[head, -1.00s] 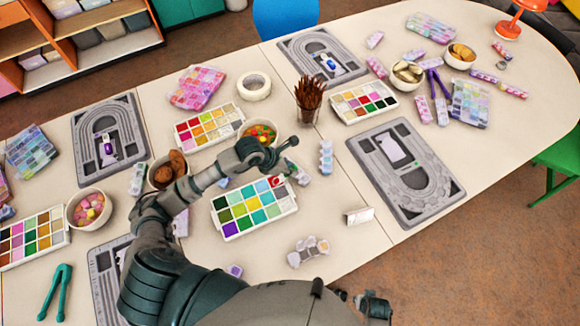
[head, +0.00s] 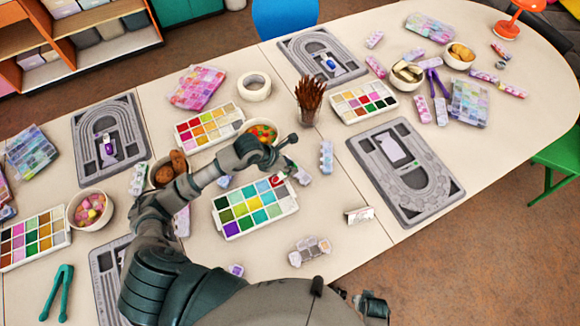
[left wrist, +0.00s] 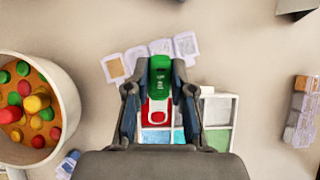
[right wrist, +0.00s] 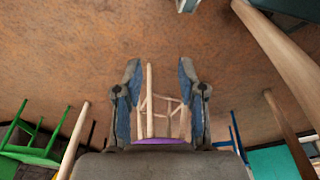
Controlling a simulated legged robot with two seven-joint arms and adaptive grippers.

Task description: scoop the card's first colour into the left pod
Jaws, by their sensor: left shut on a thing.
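My left gripper (head: 290,155) is shut on a small green-handled tool, probably a scoop (left wrist: 160,72). In the left wrist view its pale end and a red patch show between the fingers, over the red corner of the bead tray (head: 232,236); whether it holds beads I cannot tell. A small white card (head: 360,215) stands right of the tray, its marks too small to read. A clear cluster of small cups (head: 309,250), possibly the pods, lies in front of the tray. Which is the left pod I cannot tell.
A bowl of coloured beads (left wrist: 62,88) stands left of my left gripper. A clear lidded strip (head: 326,157) stands to its right. A grey bead board (head: 440,205) lies further right. The table between tray and card is mostly clear.

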